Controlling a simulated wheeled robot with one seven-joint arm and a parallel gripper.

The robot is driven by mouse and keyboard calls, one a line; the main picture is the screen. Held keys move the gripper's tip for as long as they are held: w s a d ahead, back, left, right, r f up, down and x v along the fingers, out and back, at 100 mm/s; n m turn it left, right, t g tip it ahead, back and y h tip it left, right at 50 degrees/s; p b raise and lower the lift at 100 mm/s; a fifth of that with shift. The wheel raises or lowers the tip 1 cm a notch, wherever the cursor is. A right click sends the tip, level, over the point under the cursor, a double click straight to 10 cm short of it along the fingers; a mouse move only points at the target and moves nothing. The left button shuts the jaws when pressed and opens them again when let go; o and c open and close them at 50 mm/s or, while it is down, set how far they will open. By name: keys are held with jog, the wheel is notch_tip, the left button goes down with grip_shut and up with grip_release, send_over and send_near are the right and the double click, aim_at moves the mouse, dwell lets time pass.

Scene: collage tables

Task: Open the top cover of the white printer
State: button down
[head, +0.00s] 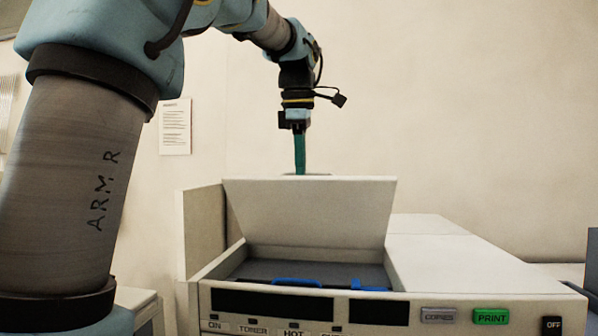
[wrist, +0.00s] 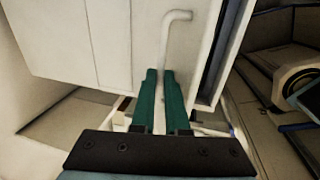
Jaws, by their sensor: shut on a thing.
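The white printer (head: 440,252) stands in the lower middle of the head view. Its top cover (head: 310,212) is raised and stands steeply tilted, with the dark inside and blue parts showing below it. The cover also fills the upper left of the wrist view (wrist: 75,40). A white bent handle (wrist: 166,42) on the cover runs down between my green fingertips. My gripper (head: 300,170) is at the cover's top edge, its fingers pointing down, and is shut on the handle. The fingers also show in the wrist view (wrist: 160,74). The fingertips are partly hidden behind the cover in the head view.
The printer's front panel has a green PRINT button (head: 491,316), a COPIES button (head: 438,314) and a black OFF button (head: 552,325). A paper notice (head: 175,126) hangs on the wall behind. The air above the printer on the right is clear.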

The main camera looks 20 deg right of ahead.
jog(key=w+d+r, duration=0.1)
jog(key=w+d, duration=0.1)
jog(key=w, duration=0.4)
jog(key=w+d+r, duration=0.1)
jog(key=w+d, duration=0.2)
jog(key=w, duration=0.3)
jog(key=shift+w+d, duration=0.2)
jog(key=shift+d, duration=0.15)
jog(key=c, duration=0.9)
grip_release()
jog(key=shift+r, duration=0.2)
jog(key=shift+s, duration=0.1)
